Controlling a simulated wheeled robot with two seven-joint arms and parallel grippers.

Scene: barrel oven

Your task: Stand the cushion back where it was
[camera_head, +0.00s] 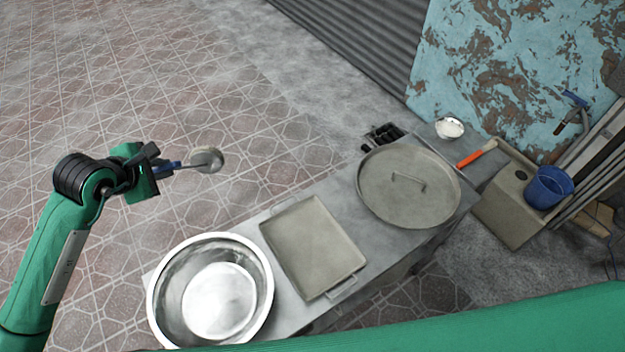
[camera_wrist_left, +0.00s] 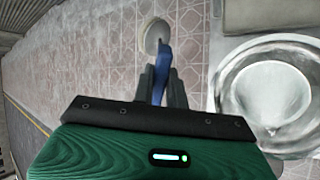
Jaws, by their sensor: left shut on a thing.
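The cushion (camera_head: 208,159) shows in the head view as a round, pale grey head on a blue handle. My left gripper (camera_head: 161,165) is shut on the blue handle and holds the cushion out in the air, above and beyond the steel basin, with tiled floor behind it. In the left wrist view the fingers (camera_wrist_left: 161,82) close around the blue handle, and the round cushion (camera_wrist_left: 153,36) lies beyond the fingertips, partly covered by the handle. My right gripper is not in view.
A white bowl (camera_head: 449,128), an orange-handled tool (camera_head: 469,159) and a blue bucket (camera_head: 548,188) are at the right.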

